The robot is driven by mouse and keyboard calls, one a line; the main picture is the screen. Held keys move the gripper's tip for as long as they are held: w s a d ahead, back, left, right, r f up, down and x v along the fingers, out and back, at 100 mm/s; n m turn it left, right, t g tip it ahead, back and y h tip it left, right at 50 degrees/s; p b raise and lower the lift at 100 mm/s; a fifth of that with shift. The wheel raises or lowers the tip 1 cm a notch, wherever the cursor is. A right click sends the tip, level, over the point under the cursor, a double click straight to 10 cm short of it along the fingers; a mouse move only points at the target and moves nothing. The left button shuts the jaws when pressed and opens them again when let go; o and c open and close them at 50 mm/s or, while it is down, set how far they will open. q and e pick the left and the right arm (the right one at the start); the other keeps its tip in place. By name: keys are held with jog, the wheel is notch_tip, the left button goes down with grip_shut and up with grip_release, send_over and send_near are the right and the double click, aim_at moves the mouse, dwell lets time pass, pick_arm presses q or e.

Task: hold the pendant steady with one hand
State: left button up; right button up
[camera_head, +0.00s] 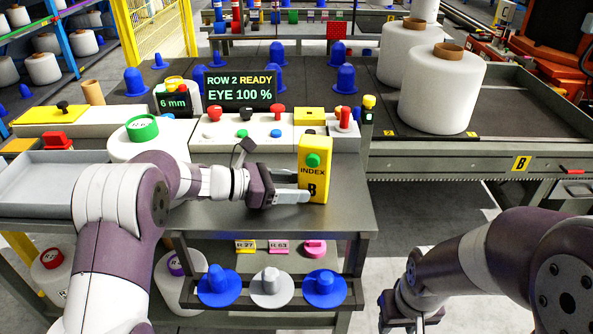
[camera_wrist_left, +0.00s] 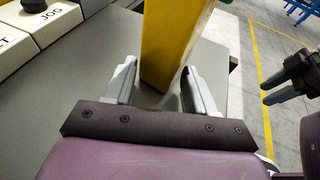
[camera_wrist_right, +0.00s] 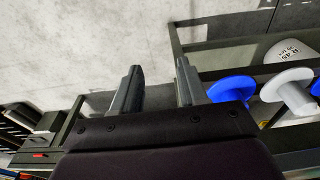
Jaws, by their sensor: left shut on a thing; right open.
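In the left wrist view the yellow pendant (camera_wrist_left: 172,45) sits between the two fingers of the left gripper (camera_wrist_left: 160,82). My right gripper (camera_head: 408,322) is low at the right, off the table and away from the pendant. In the right wrist view the right gripper (camera_wrist_right: 158,88) is open and empty above the floor.
Behind the pendant is a control panel (camera_head: 255,136) with several knobs and a display (camera_head: 240,90) reading ROW 2 READY, EYE 100 %. Large white bobbins (camera_head: 440,95) stand at the right. A shelf below holds blue and white cones (camera_head: 270,288).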

grip_shut()
dwell(1.8)
